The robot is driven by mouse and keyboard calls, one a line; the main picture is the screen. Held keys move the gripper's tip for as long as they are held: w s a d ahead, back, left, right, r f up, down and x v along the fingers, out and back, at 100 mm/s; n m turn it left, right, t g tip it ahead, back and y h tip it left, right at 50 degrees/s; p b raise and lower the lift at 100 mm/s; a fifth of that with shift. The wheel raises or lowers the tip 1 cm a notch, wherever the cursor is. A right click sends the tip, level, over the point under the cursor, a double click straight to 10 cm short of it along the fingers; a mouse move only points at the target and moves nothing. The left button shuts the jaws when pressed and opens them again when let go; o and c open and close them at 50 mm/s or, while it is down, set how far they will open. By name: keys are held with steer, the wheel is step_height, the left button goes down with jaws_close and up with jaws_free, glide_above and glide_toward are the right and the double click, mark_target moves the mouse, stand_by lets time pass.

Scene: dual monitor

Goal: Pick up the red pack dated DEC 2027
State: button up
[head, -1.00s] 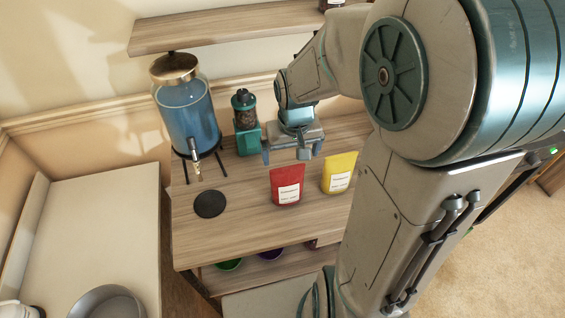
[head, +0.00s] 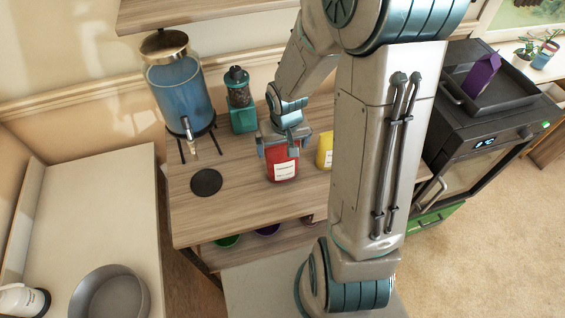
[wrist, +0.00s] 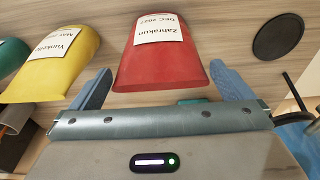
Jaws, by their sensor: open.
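The red pack (head: 281,155) stands on the wooden counter in the head view. In the wrist view, the red pack (wrist: 160,65) carries a white label that reads upside down "Zahrakun" and "DEC 2027". My gripper (head: 284,147) is open at the pack's top in the head view. In the wrist view, the open blue fingers of my gripper (wrist: 160,82) lie on either side of the pack's near end, with gaps showing. A yellow pack (wrist: 58,68), labelled "MAY" with the year unclear, stands to the left; it also shows in the head view (head: 325,148), partly hidden by my arm.
A blue drink dispenser (head: 180,95) and a teal grinder (head: 241,110) stand at the back left. A black disc (head: 206,182) lies on the counter, left of the red pack. A shelf (head: 200,12) hangs above. The front of the counter (head: 235,218) is clear.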

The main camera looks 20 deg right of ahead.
mark_target(282, 152)
steer(key=shift+w+f, duration=0.2)
steer(key=shift+f, duration=0.8)
steer(key=shift+w+f, duration=0.15)
steer(key=shift+f, duration=0.85)
steer(key=c, duration=1)
steer(key=shift+r, duration=0.15)
